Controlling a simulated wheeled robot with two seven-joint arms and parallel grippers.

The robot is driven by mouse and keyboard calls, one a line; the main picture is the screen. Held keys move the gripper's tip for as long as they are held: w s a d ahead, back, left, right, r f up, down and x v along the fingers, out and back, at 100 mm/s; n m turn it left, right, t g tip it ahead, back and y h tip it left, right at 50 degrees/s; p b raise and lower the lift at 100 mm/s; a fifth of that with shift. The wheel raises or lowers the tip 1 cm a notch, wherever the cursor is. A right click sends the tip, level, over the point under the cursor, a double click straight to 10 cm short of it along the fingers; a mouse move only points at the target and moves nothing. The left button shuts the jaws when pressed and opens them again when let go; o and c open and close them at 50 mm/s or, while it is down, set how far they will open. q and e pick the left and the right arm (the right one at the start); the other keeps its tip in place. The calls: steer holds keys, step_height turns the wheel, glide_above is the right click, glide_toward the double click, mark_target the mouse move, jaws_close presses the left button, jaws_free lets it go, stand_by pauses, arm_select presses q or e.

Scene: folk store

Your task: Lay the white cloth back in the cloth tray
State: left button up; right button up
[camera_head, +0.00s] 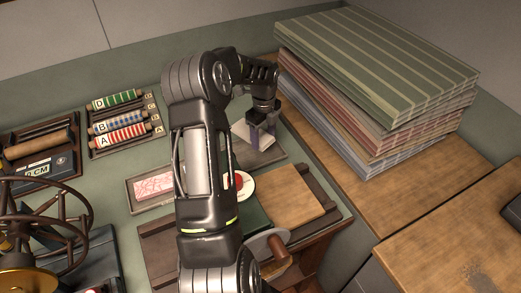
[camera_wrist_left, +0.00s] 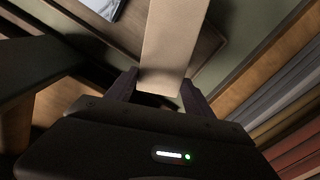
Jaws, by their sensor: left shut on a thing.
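My left gripper (camera_head: 262,130) reaches down at the back of the counter, over a shallow dark-rimmed tray (camera_head: 268,156) that looks like the cloth tray. It is shut on the white cloth (camera_head: 239,131), a pale piece showing at the fingers' left side. In the left wrist view the cloth (camera_wrist_left: 172,42) is a pale beige strip running up from between the fingertips (camera_wrist_left: 163,85). The tray's brown edge (camera_wrist_left: 208,45) shows beside it. I cannot tell whether the cloth touches the tray. My arm hides part of the tray's left side. My right gripper is not in view.
A tall stack of striped folded fabric (camera_head: 375,75) stands close on the right. A tray with a pink-patterned card (camera_head: 153,187), a round red-and-white piece (camera_head: 242,183) and a wooden board (camera_head: 283,193) lie in front. Labelled rolls (camera_head: 120,124) sit at left.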

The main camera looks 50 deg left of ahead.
arm_select(q)
steer(key=shift+f, duration=0.7)
step_height(320, 180, down, 5)
steer(key=b, duration=0.2)
steer(key=shift+b, duration=0.3)
steer(key=shift+f+b, duration=0.35)
steer(key=shift+f, duration=0.15)
steer(key=o, duration=1.5)
